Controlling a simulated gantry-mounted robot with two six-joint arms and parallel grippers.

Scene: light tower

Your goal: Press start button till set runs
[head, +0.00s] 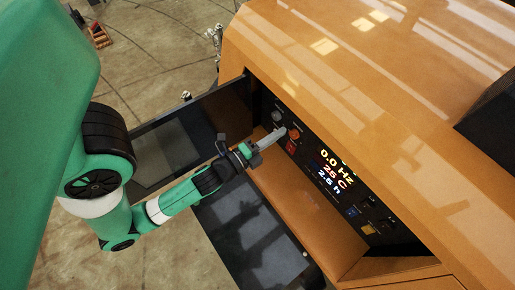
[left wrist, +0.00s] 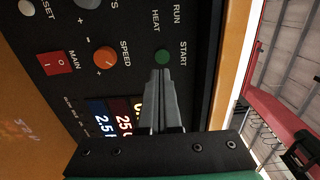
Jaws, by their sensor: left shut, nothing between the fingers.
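The green START button (left wrist: 162,56) is on the black control panel (head: 328,207), seen in the left wrist view beside the words RUN and HEAT. My left gripper (head: 281,133) is shut and empty, with its tips pointing at the panel. In the left wrist view the gripper tips (left wrist: 162,72) lie right at the button's edge. I cannot tell whether they touch it. The lit display (head: 334,168) reads 0.0 Hz, 25 C and 2.5 h in the head view. I cannot make out the START button in the head view. My right gripper is not in view.
An orange SPEED knob (left wrist: 105,58) and a red MAIN switch (left wrist: 56,63) sit near the button. The panel is recessed in an orange housing (head: 370,70). Dark open door panels (head: 165,150) flank my left arm. Concrete floor lies beyond.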

